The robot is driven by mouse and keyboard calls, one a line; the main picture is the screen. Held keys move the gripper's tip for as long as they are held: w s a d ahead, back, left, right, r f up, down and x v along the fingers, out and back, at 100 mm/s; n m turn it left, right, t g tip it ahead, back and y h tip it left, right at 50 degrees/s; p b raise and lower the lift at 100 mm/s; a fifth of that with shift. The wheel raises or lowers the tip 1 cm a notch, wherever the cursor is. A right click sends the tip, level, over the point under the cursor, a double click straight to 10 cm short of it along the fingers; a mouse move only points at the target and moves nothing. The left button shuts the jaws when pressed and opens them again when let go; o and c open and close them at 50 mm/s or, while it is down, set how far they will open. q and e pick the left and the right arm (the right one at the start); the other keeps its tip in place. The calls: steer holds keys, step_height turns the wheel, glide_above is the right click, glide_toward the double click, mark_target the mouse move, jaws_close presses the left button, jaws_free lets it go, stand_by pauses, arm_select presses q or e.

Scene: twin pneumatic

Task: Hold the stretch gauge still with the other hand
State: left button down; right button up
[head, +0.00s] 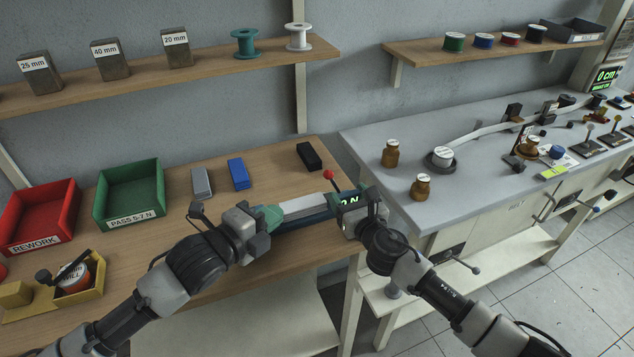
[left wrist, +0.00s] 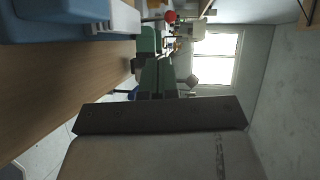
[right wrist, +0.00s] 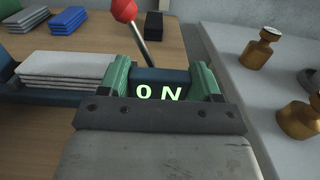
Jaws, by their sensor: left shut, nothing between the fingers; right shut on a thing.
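The stretch gauge (head: 305,211) lies on the wooden bench near its front right corner. It has a dark blue base, a pale block, a lit "0 N" display and a red-knobbed lever (head: 329,175). My right gripper (right wrist: 161,78) is shut on the display end, one green finger on each side of the "0 N" display. My left gripper (head: 270,216) is shut and empty at the gauge's left end; its green fingers (left wrist: 158,78) are together in the left wrist view. The gauge's blue and pale side (left wrist: 75,20) is beside them there. Whether they touch it, I cannot tell.
Grey (head: 201,182), blue (head: 238,174) and black (head: 309,156) blocks lie behind the gauge. A green PASS bin (head: 130,195) and red REWORK bin (head: 38,217) stand left. A yellow holder (head: 82,280) is front left. The grey bench (head: 470,185) at right carries brass weights (head: 391,153).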

arm_select(q)
steer(key=shift+s+a+f, duration=0.1)
steer(key=shift+s+a, duration=0.05)
steer(key=shift+s, duration=0.05)
steer(key=x, duration=0.4)
steer(key=r+x, duration=0.1)
steer(key=x, duration=0.8)
steer(key=shift+w+d+r, duration=0.2)
steer(key=shift+w+d, duration=0.1)
steer(key=shift+d, duration=0.15)
steer(key=shift+d+r, duration=0.1)
